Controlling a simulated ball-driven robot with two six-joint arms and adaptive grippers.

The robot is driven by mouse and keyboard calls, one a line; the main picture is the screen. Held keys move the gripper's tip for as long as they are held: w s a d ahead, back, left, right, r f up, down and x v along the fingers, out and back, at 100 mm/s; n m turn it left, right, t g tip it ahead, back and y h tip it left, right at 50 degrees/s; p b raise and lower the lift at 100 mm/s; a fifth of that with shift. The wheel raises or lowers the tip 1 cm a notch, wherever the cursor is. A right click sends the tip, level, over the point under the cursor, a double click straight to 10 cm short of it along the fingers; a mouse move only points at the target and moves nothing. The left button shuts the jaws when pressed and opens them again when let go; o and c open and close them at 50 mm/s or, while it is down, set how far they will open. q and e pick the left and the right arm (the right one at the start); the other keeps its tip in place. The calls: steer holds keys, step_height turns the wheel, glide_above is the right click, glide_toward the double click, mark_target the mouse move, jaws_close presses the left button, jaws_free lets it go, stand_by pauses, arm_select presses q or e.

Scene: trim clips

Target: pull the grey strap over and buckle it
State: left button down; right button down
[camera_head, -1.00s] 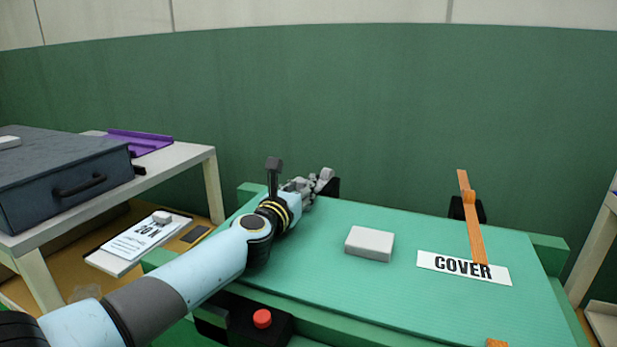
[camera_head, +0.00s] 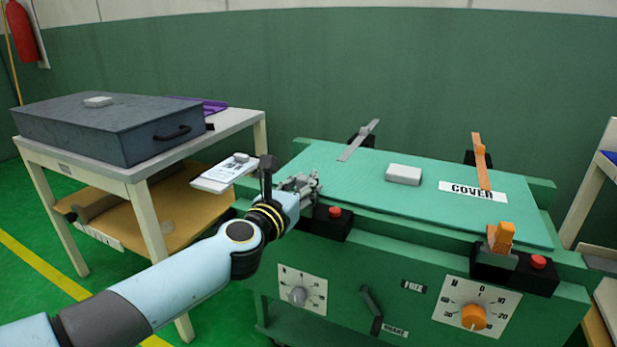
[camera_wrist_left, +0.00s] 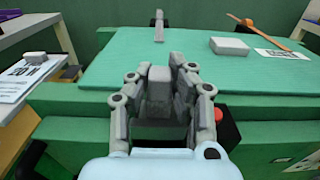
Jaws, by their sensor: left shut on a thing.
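The grey strap (camera_head: 352,147) lies slanted across the far left edge of the green table top, by a black block. It also shows, short and straight, in the left wrist view (camera_wrist_left: 159,33). My left gripper (camera_head: 300,185) is at the near left edge of the table, above a black box with a red button (camera_head: 335,211). In the left wrist view its fingers (camera_wrist_left: 160,82) are shut on a grey block (camera_wrist_left: 159,92). Clear green surface shows between this block and the strap. Whether the block is part of the buckle is unclear. My right gripper is out of view.
A white block (camera_head: 403,174) and a COVER label (camera_head: 472,191) lie on the green table top (camera_head: 320,165). An orange strap (camera_head: 481,160) and an orange buckle part (camera_head: 501,237) are on the right. A side table holds a dark case (camera_head: 100,128).

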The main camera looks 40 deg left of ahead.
arm_select(q)
steer(key=shift+s+d, duration=0.1)
steer(key=shift+s, duration=0.4)
steer(key=shift+s+d+f, duration=0.1)
steer(key=shift+s+f, duration=0.1)
steer(key=shift+f, duration=0.05)
steer(key=shift+f, duration=0.1)
steer(key=c, duration=1.5)
jaws_free()
steer(key=shift+s, duration=0.15)
steer(key=shift+o, duration=1.2)
steer(key=shift+s+r, duration=0.2)
steer(key=shift+r, duration=0.1)
steer(key=shift+o, duration=0.5)
steer(key=shift+w, duration=0.2)
steer(key=shift+s, duration=0.1)
steer(key=v, duration=1.1)
steer(key=shift+s, duration=0.4)
